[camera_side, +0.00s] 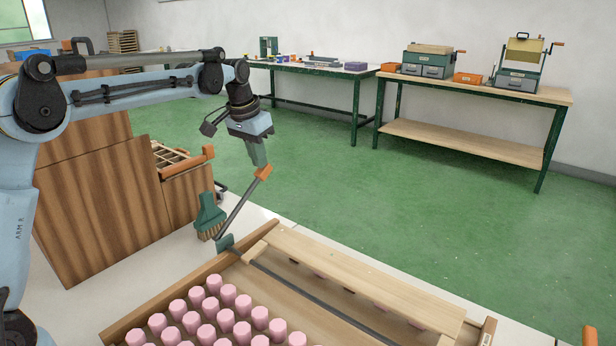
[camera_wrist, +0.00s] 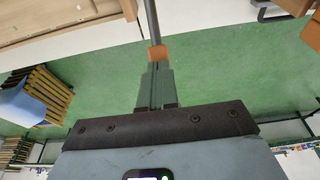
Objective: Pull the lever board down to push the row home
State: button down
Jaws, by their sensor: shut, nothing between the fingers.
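My gripper (camera_side: 259,161) is shut and empty, pointing down at the orange grip (camera_side: 264,173) on top of the grey lever rod (camera_side: 240,205). In the wrist view its closed green fingers (camera_wrist: 157,68) end right at the orange grip (camera_wrist: 157,53); whether they touch cannot be told. The lever leans up and right from a green bracket (camera_side: 224,242) at the tray's far left corner. A pale lever board (camera_side: 360,278) lies along the tray's far side, beside a dark rod (camera_side: 310,297). Several pink pegs (camera_side: 226,318) stand in rows in the wooden tray (camera_side: 165,293). Under the board, small parts are mostly hidden.
A green-handled brush (camera_side: 209,213) stands close left of the lever. A wooden cabinet (camera_side: 95,215) with an open drawer (camera_side: 180,165) is further left. Green floor lies open behind the tray. Benches with boxes (camera_side: 470,93) stand at the back.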

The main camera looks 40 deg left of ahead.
jog(key=shift+r, duration=0.15)
jog(key=w+v, duration=0.1)
jog(key=v, duration=0.5)
jog(key=shift+w+r, duration=0.25)
jog(key=shift+r, duration=0.25)
jog(key=s+d+f+t, duration=0.2)
jog(key=s+d, duration=0.5)
jog(key=s, duration=0.5)
jog(key=s+d+f+t, duration=0.2)
jog(key=s+f, duration=0.7)
jog(key=s, duration=0.1)
jog(key=shift+s+d+f, duration=0.25)
jog(key=shift+s+d, duration=0.05)
jog(key=shift+s, duration=0.1)
